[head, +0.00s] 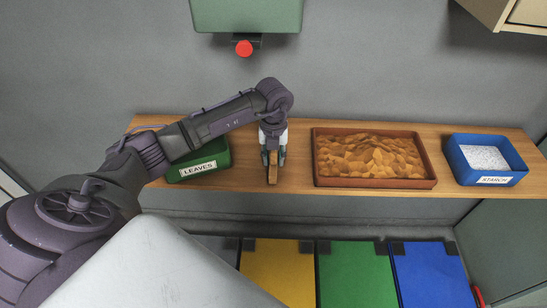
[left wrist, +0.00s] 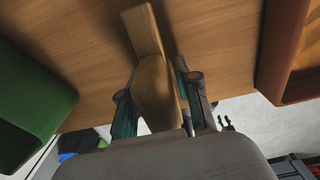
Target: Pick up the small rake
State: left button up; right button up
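A small wooden tool (head: 272,174), which I take to be the small rake, is at the front of the wooden shelf, between the leaves box and the brown tray. No tines can be made out clearly. My left gripper (head: 272,157) points down over it, with one finger on each side. In the left wrist view the wooden piece (left wrist: 155,88) lies between the fingers of my left gripper (left wrist: 158,98). They are very close to its sides, but I cannot tell whether they press on it. My right gripper is not in view.
The wooden shelf (head: 302,181) also holds a green box labelled LEAVES (head: 212,163), a brown tray of orange-brown leaf-like pieces (head: 433,183) and a blue STARCH box (head: 462,163). Yellow (head: 277,272), green and blue panels lie below. A red button (head: 244,48) is on the wall.

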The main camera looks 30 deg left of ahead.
pick_arm(q)
grip_shut()
